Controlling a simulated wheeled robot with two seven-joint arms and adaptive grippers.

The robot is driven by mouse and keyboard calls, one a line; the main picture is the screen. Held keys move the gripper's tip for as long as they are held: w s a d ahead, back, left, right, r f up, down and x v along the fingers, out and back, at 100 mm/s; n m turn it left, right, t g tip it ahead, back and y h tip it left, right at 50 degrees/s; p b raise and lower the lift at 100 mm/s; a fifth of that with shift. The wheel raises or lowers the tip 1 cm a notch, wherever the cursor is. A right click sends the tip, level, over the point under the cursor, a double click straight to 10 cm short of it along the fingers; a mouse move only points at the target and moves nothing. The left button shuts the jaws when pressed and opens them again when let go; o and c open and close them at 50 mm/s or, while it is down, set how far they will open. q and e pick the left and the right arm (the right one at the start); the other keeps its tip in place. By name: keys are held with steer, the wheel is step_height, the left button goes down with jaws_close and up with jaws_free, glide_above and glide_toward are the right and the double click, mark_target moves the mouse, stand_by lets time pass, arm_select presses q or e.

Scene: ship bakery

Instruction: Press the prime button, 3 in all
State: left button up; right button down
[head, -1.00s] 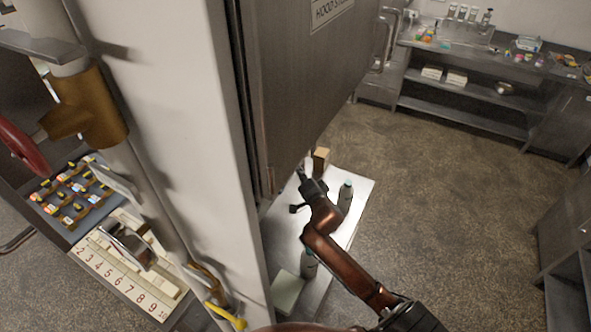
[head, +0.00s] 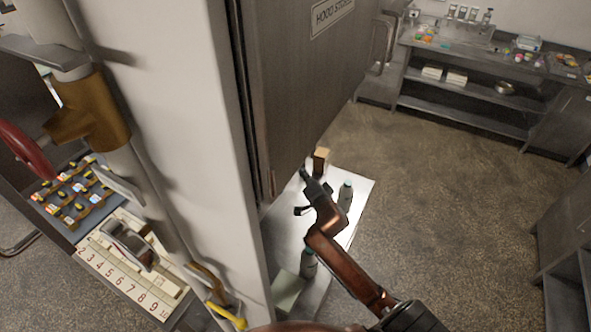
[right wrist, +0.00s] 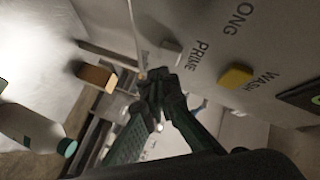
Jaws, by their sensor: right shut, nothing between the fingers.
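My right gripper (head: 304,174) is shut and empty, at the lower edge of the grey metal cabinet front. In the right wrist view its fingertips (right wrist: 159,82) are together close to the grey panel. The panel carries the PRIME label (right wrist: 203,61). A pale button (right wrist: 169,53) sits just left of that label, a little above and right of the fingertips. A yellow button (right wrist: 235,76) sits between the PRIME and WASH labels. I cannot tell whether the fingertips touch the panel. The buttons are hidden in the head view. My left gripper is not in view.
Below my right gripper is a pale tabletop (head: 351,233) with a grey bottle (head: 346,194), a wooden block (head: 321,158) and another bottle (head: 308,263). A white column (head: 205,150) stands at left. Open floor lies right.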

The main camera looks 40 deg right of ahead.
steer(key=shift+s+d+p, duration=0.35)
steer(key=shift+s+d, duration=0.05)
steer(key=shift+s, duration=0.35)
steer(key=shift+s+d+p, duration=0.3)
steer(key=shift+s+d, duration=0.1)
steer(key=shift+s, duration=0.35)
steer(key=shift+s+d+p, duration=0.35)
steer(key=shift+s+d, duration=0.05)
steer(key=shift+s, duration=0.35)
stand_by(0.3)
